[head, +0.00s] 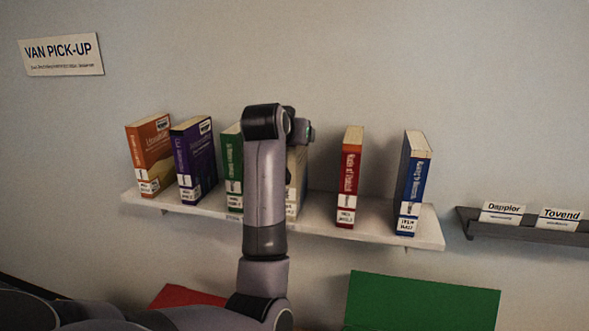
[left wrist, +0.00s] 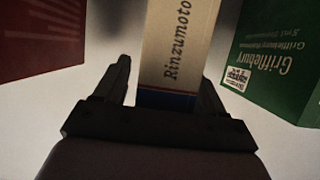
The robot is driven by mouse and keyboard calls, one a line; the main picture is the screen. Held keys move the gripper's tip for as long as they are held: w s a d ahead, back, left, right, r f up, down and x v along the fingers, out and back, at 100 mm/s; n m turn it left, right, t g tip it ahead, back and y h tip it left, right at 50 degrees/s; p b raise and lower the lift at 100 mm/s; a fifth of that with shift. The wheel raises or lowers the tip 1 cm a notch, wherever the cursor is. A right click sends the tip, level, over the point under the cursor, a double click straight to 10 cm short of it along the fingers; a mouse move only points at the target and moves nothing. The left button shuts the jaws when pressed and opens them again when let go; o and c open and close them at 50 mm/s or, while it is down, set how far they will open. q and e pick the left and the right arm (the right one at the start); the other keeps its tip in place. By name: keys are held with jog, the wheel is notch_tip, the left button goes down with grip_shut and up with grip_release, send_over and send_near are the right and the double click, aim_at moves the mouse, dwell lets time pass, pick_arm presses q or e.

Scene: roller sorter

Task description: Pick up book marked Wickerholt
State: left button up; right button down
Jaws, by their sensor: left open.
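No book in view shows a readable Wickerholt mark. My left gripper (left wrist: 165,82) is open, its two fingers either side of the lower part of a cream book (left wrist: 182,45) marked Rinzumoto, which has a blue and red band. I cannot tell whether the fingers touch it. In the head view the cream book (head: 296,178) is partly hidden behind my left arm, and the gripper itself is hidden. A green book (left wrist: 272,60) marked Grifflebury stands on one side and a red book (left wrist: 40,40) on the other. My right gripper is not in view.
The white wall shelf (head: 385,226) also holds orange (head: 150,158), purple (head: 195,160) and blue (head: 413,185) books. A grey ledge (head: 530,231) with name cards is at the right. A red panel (head: 185,296) and a green panel (head: 420,303) lie below.

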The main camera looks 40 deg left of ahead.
pick_arm(q)
grip_shut()
jog(key=shift+r, duration=0.1)
jog(key=shift+r, duration=0.1)
